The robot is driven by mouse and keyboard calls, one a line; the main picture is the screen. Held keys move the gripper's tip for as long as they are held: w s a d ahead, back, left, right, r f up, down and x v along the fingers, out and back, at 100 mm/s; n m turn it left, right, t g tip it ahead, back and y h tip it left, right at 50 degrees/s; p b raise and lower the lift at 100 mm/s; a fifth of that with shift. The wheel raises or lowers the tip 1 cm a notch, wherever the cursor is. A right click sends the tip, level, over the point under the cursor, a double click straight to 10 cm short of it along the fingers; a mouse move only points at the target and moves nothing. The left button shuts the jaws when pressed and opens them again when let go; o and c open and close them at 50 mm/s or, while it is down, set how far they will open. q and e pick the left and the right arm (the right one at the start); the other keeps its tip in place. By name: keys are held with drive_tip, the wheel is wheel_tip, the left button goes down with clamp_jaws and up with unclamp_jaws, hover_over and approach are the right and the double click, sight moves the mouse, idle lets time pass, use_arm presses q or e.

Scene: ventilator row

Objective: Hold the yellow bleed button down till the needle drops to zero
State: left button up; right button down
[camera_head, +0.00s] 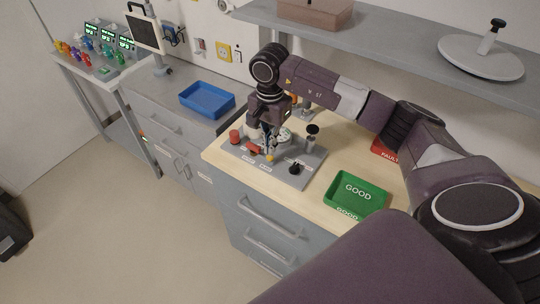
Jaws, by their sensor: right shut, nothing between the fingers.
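The grey test panel (306,168) lies on the wooden worktop and carries a round white gauge (286,134), partly hidden behind my gripper. Its needle is too small to read. A small yellow spot, which looks like the bleed button (270,158), shows at the panel's front part. My right gripper (269,149) points down over the panel, shut and empty, with its tips right by the yellow button. I cannot tell whether they touch or press it. My left gripper is not in view.
A red knob (235,137), a red lever (252,149) and black knobs (294,168) stand on the panel. A green GOOD tray (372,199) lies right of it, with a red FAULT tray (384,149) behind my arm. A blue tray (207,98) is left; a shelf (390,50) hangs above.

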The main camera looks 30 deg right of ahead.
drive_tip(key=shift+f+b, duration=1.1)
drive_tip(key=shift+f, duration=0.15)
idle(0.4)
idle(1.1)
drive_tip(key=shift+r+p, duration=1.75)
drive_tip(key=shift+r, duration=1.35)
